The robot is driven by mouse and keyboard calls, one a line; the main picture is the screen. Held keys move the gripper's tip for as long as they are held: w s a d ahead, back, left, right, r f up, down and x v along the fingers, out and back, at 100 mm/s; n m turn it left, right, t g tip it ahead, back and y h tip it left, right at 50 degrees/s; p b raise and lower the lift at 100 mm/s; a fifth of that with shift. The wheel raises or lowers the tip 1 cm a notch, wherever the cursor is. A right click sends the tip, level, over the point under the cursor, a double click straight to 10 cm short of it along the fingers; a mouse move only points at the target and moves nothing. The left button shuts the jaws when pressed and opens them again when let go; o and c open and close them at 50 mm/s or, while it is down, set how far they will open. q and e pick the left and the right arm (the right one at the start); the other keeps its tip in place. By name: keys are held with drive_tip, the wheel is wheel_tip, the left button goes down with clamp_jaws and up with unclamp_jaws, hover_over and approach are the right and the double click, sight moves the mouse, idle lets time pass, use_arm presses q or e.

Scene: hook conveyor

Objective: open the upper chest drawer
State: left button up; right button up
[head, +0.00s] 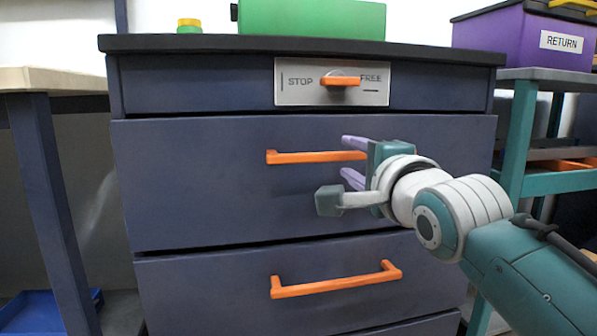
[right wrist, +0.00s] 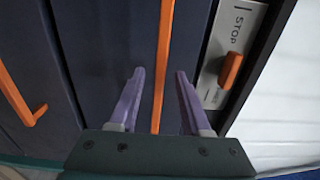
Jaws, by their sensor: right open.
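The dark blue chest (head: 180,85) stands straight ahead. Its upper drawer (head: 190,205) looks shut and has a horizontal orange bar handle (head: 300,157). My right gripper (head: 345,158) comes in from the right with its purple fingers open, one above and one below the right part of that handle. In the right wrist view the handle (right wrist: 165,60) runs between the two open fingertips (right wrist: 160,73); I cannot tell whether either touches it. The handle's right end is hidden behind my gripper in the head view. My left gripper is not in view.
Above the drawer is a STOP/FREE panel (head: 300,92) with an orange knob (head: 341,81). The lower drawer has its own orange handle (head: 335,282). A green box (head: 310,18) sits on top. A table (head: 50,80) stands left, a teal rack (head: 520,130) right.

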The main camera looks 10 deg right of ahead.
drive_tip(key=shift+w+b, duration=0.55)
drive_tip(key=shift+w, duration=0.8)
clamp_jaws()
idle(0.5)
